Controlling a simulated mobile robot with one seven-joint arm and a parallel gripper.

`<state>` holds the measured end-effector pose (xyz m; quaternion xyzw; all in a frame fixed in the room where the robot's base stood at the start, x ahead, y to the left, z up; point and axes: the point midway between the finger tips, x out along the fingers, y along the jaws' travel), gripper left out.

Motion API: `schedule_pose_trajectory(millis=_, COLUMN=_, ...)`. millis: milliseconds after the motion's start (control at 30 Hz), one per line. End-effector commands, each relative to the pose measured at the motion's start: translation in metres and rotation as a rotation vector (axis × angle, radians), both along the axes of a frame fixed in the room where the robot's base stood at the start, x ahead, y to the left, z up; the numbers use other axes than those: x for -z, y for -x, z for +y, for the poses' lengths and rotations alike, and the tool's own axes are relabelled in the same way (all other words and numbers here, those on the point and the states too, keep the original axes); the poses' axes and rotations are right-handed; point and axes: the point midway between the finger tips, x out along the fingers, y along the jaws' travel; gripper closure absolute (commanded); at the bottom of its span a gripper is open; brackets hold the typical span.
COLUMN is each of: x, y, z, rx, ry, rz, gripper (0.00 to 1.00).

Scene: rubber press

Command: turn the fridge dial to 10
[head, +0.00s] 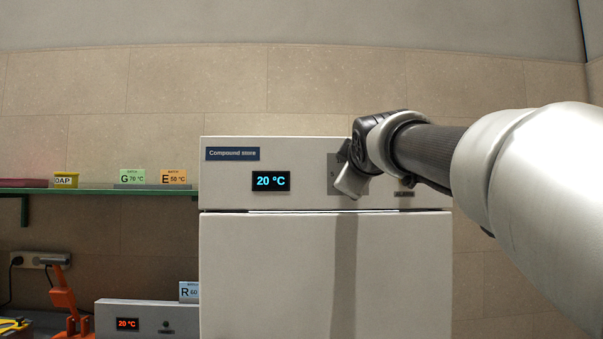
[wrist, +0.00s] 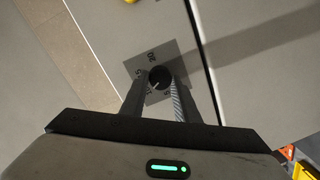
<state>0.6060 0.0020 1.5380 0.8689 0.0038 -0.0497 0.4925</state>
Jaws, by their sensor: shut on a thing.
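The fridge (head: 325,270), labelled "Compound store", stands in the middle of the head view. Its display (head: 271,181) reads 20 °C. The dial (wrist: 159,76) is a small dark round knob on a grey scale plate (wrist: 143,61) in the wrist view; part of a number 20 shows on the plate, other marks are partly covered. My gripper (wrist: 160,86) is shut on the dial, one finger on each side of it. In the head view my gripper (head: 350,181) is at the fridge's top panel and hides the dial.
The fridge door front is clear.

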Motion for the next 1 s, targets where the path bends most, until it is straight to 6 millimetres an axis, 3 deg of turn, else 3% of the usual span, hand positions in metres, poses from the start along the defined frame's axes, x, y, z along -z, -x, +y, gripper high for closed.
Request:
schedule_pose_trajectory(millis=733, x=-0.0019, y=0.0003, z=0.0004, rx=0.0, ry=0.085, rz=-0.005, gripper=0.94)
schedule_pose_trajectory(millis=767, x=-0.002, y=0.0003, z=0.0004, rx=0.0, ry=0.085, rz=-0.005, gripper=0.67)
schedule_pose_trajectory(millis=800, x=-0.0019, y=0.0003, z=0.0003, rx=0.0, ry=0.085, rz=-0.005, gripper=0.6)
schedule_pose_trajectory(millis=867, x=-0.0015, y=0.0002, z=0.0004, rx=-0.001, ry=0.085, rz=-0.004, gripper=0.53)
schedule_pose_trajectory(millis=1000, x=-0.0008, y=0.0002, z=0.0004, rx=0.0, ry=0.084, rz=-0.003, gripper=0.53)
